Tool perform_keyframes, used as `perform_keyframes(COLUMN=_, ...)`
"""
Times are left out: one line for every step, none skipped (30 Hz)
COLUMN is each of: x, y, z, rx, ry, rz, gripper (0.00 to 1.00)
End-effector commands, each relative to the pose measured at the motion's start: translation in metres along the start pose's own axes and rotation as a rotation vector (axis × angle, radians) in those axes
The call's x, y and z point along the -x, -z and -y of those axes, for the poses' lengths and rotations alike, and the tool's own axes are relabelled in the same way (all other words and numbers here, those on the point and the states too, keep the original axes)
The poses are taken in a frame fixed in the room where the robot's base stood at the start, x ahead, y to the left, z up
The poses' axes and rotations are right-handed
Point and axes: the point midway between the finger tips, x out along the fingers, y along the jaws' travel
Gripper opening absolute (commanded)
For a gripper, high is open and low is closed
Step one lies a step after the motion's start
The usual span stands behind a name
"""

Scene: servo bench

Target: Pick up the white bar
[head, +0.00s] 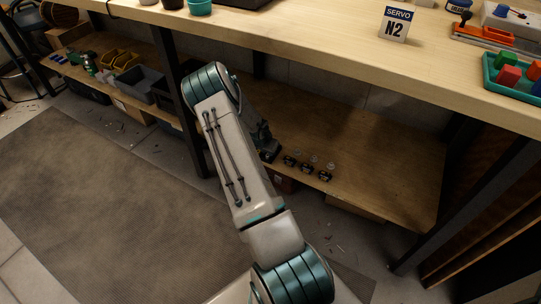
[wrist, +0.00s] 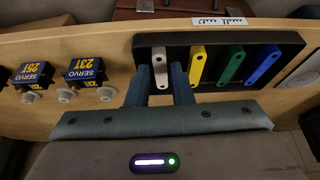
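The white bar (wrist: 159,66) stands at the left end of a black tray (wrist: 290,37) in the wrist view, in line with the other bars. My gripper (wrist: 160,78) has its two blue fingers on either side of the white bar, close to its lower part. I cannot tell whether the fingertips touch it or a thin gap is left. The bar is level with its neighbours and does not look raised. In the head view the bar and my gripper's fingers are not seen.
A yellow bar (wrist: 197,66) is close beside the right finger, then a green bar (wrist: 232,67) and a blue bar (wrist: 263,65).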

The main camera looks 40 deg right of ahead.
Motion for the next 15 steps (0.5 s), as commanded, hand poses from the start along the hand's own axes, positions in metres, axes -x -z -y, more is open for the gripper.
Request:
perform_keyframes(x=-0.0121, y=-0.0021, z=-0.0006, rx=0.000, ry=-0.001, rz=0.001, gripper=0.20)
perform_keyframes(x=-0.0149, y=-0.0019, z=-0.0003, rx=0.000, ry=-0.001, rz=0.001, gripper=0.20)
perform_keyframes(x=-0.0172, y=-0.0012, z=0.0002, rx=0.000, ry=0.000, rz=0.000, gripper=0.20)
perform_keyframes(x=-0.0179, y=-0.0008, z=0.0003, rx=0.000, ry=0.001, rz=0.000, gripper=0.20)
perform_keyframes(x=-0.0180, y=-0.0006, z=0.0004, rx=0.000, ry=0.001, rz=0.000, gripper=0.20)
perform_keyframes(x=-0.0175, y=-0.0003, z=0.0004, rx=0.000, ry=0.001, rz=0.000, gripper=0.20)
perform_keyframes(x=-0.0170, y=-0.0003, z=0.0004, rx=0.000, ry=0.001, rz=0.000, gripper=0.20)
perform_keyframes(x=-0.0168, y=-0.0003, z=0.0004, rx=0.000, ry=0.001, rz=0.000, gripper=0.20)
perform_keyframes(x=-0.0168, y=-0.0003, z=0.0004, rx=0.000, ry=0.001, rz=0.000, gripper=0.20)
perform_keyframes(x=-0.0168, y=-0.0003, z=0.0004, rx=0.000, ry=0.001, rz=0.000, gripper=0.20)
perform_keyframes(x=-0.0167, y=-0.0004, z=0.0004, rx=0.000, ry=0.001, rz=0.000, gripper=0.12)
perform_keyframes(x=-0.0167, y=-0.0004, z=0.0003, rx=0.000, ry=0.001, rz=0.000, gripper=0.01)
perform_keyframes(x=-0.0167, y=-0.0004, z=0.0003, rx=0.000, ry=0.001, rz=0.000, gripper=0.00)
perform_keyframes(x=-0.0167, y=-0.0004, z=0.0003, rx=0.000, ry=0.001, rz=0.000, gripper=0.00)
perform_keyframes(x=-0.0167, y=-0.0004, z=0.0003, rx=0.000, ry=0.001, rz=0.000, gripper=0.00)
